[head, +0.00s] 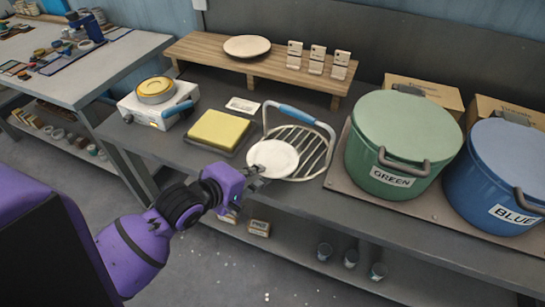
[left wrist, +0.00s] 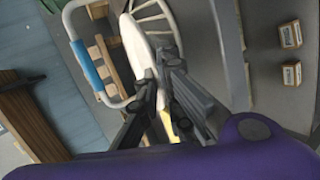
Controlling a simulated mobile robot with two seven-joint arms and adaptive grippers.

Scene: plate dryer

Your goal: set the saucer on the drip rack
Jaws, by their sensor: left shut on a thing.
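A white saucer (head: 272,160) is at the front left of the drip rack in the head view. It also shows edge-on in the left wrist view (left wrist: 137,45). The drip rack (head: 318,160) is a round wire rack with a raised handle that has a blue grip (head: 297,114). My left gripper (head: 257,180) is shut on the saucer's near edge; the fingers show close together in the left wrist view (left wrist: 160,80). The saucer covers part of the rack's left side, and I cannot tell whether it touches the wires. My right gripper is not in view.
A green pot (head: 400,135) and a blue pot (head: 508,170) stand right of the rack. A yellow sponge-like block (head: 219,130) lies to its left, near a white scale-like device (head: 158,105). A wooden shelf (head: 270,70) behind bears a plate (head: 246,46).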

